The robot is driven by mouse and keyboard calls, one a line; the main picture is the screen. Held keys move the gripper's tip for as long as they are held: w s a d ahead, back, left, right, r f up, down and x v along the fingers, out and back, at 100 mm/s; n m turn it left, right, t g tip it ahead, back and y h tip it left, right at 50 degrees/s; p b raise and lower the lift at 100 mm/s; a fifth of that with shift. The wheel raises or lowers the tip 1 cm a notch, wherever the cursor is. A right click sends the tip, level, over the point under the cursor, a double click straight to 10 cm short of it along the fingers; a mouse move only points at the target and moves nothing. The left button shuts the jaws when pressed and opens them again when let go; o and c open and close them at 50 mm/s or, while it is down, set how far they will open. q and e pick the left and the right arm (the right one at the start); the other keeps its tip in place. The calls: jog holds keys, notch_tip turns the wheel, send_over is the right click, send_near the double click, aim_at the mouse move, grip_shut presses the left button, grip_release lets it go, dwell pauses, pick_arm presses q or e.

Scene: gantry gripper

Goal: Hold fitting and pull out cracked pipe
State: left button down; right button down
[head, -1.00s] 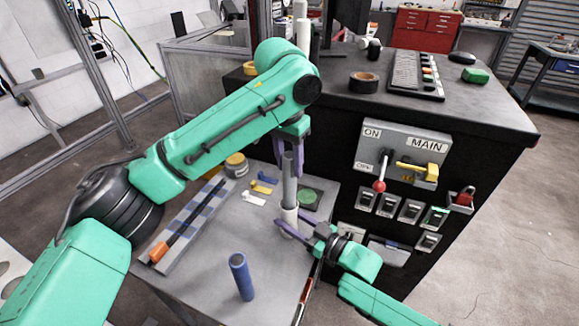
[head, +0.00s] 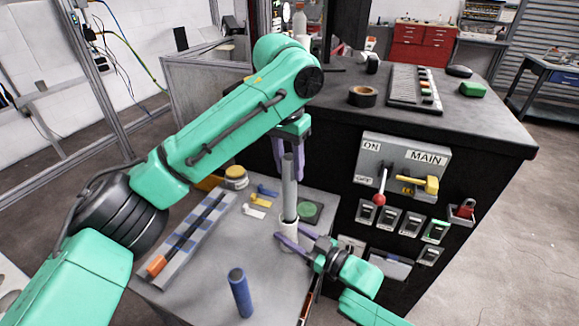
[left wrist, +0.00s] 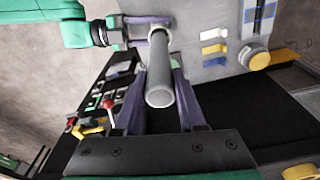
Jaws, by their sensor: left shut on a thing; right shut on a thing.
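A grey pipe (head: 289,190) stands upright at the white fitting (head: 289,236) on the small grey table. My left gripper (head: 290,163) comes from above and is shut on the pipe's upper part. In the left wrist view the pipe (left wrist: 160,75) runs between the purple fingers towards the fitting. My right gripper (head: 293,240) is shut on the fitting from the right, low by the table. I cannot see a crack. The pipe's lower end looks still at the fitting's mouth; how deep it sits is hidden.
A blue tube (head: 240,292) stands at the table's front. A striped tray with a dark rod (head: 190,240) lies left. Small blue, yellow and white pieces (head: 257,202) lie behind. A black cabinet with a switch panel (head: 402,165) stands right of the fitting.

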pick_arm(q)
jog(key=shift+r, duration=1.5)
pick_arm(e)
jog(key=shift+c, duration=1.1)
grip_release()
jog(key=shift+d, duration=0.1)
